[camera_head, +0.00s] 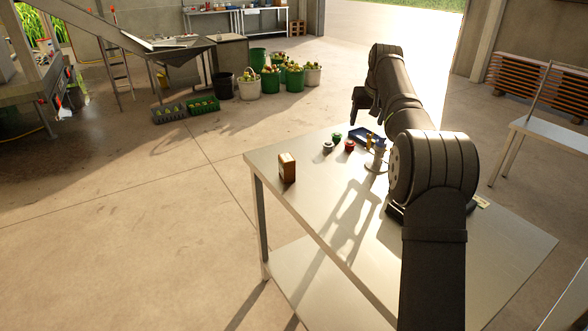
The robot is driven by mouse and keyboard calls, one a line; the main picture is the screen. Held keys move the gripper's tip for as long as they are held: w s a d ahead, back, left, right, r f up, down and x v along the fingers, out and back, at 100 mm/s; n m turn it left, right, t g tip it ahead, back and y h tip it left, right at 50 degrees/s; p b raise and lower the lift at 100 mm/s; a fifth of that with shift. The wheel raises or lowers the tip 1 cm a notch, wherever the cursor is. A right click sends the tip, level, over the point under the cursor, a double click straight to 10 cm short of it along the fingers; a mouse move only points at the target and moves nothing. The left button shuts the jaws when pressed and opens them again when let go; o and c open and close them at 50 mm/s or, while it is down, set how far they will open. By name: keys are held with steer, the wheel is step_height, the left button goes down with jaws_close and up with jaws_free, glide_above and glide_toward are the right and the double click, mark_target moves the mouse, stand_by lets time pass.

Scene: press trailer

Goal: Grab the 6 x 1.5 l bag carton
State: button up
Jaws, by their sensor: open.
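A small brown carton (287,168) with a lighter side stands upright near the left corner of the metal table (310,205). Its print is too small to read, so I cannot confirm its size marking. My gripper (355,120) hangs from the far end of my dark arm, to the right of the carton and higher in the picture. It is open and apart from the carton. The arm hides part of the gripper, and its fingertips are small and dark here.
Right of the carton stand grey (328,146), green (337,136) and red (349,145) round items, a blue tray (360,133) and a pale cylinder (377,160). The tabletop around the carton is clear. Apple-filled buckets (295,79) stand on the floor beyond.

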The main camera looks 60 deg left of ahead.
steer(key=s+a+f+n+g, duration=0.1)
steer(key=s+a+f+n, duration=0.1)
steer(key=s+a, duration=0.5)
steer(key=s+a+f+n, duration=0.25)
steer(key=s+a, duration=0.25)
steer(key=s, duration=0.5)
glide_toward(289, 161)
steer(key=shift+m+y, duration=0.25)
steer(key=shift+y, duration=0.05)
steer(key=x, duration=0.5)
steer(key=shift+w+d+f, duration=0.15)
steer(key=shift+d+f, duration=0.05)
steer(key=shift+x, duration=2.9)
steer(key=shift+d, duration=0.2)
steer(key=c, duration=1.2)
steer(key=shift+o, duration=0.2)
steer(key=shift+r, duration=0.1)
